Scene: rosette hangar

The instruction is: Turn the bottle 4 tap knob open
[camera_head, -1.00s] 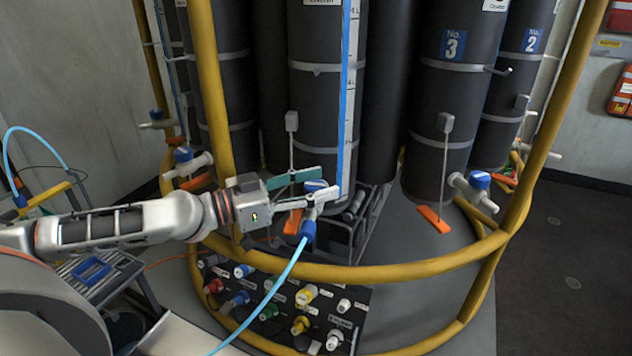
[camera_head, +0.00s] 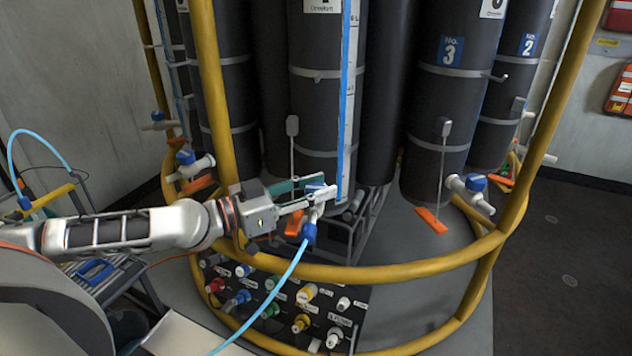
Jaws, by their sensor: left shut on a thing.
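The middle dark bottle (camera_head: 315,110) stands behind the yellow rail, with a blue stripe and a white scale down its front; its number is not readable. A white tap (camera_head: 316,212) with a blue hose fitting below is at its foot. My left gripper (camera_head: 322,193) comes in from the left, level, and is shut on the tap knob at the top of this tap. The fingers mostly hide the knob, so its turn angle cannot be told. My right gripper is not in view.
A curved yellow rail (camera_head: 380,271) runs in front of the bottles. A light blue hose (camera_head: 282,285) hangs from the tap past a panel of coloured connectors (camera_head: 262,292). Bottles marked 3 (camera_head: 452,100) and 2 (camera_head: 506,90) stand at right. An orange tag (camera_head: 292,224) is beside the tap.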

